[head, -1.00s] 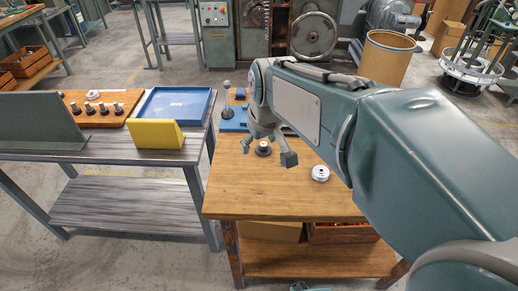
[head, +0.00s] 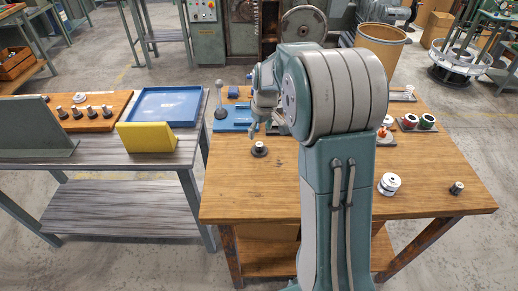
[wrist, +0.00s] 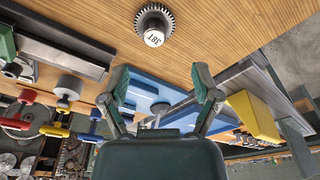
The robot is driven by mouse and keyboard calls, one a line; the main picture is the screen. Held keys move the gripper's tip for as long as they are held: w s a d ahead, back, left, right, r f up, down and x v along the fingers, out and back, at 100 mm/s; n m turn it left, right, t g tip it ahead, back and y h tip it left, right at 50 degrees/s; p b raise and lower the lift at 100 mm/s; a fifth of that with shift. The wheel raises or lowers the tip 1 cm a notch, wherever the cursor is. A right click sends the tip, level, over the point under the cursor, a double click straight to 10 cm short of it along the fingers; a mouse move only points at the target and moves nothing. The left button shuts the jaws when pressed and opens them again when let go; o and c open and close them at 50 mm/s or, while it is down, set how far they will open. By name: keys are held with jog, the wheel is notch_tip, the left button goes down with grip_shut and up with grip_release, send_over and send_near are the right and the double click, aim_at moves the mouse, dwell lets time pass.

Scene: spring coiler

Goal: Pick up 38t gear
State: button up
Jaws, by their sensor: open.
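The 38t gear (wrist: 153,25) has a dark toothed ring and a white hub top marked "38T". It lies on the wooden table, near the top edge of the wrist view. In the head view the same gear (head: 259,149) sits near the table's left side. My gripper (wrist: 162,85) is open and empty, with its two fingers spread apart. The gear shows above and beyond the fingertips, apart from both. In the head view my gripper (head: 261,126) is just behind the gear and partly hidden by my arm.
A silver gear (head: 389,184) and a small dark part (head: 456,188) stand on the wooden table's right (head: 430,165). A blue fixture (head: 236,118) is behind the gear. The left bench holds a yellow block (head: 150,136), a blue tray (head: 170,90) and a board with several dark pegs.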

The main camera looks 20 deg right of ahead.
aim_at(259, 144)
jog(key=f, duration=0.3)
jog(key=shift+w+f, duration=0.1)
jog(key=shift+w, duration=0.1)
jog(key=f, duration=0.2)
jog(key=w+f, duration=0.1)
jog(key=f, duration=0.2)
jog(key=shift+w+d, duration=0.1)
jog(key=shift+d, duration=0.05)
jog(key=shift+c, duration=0.3)
grip_shut()
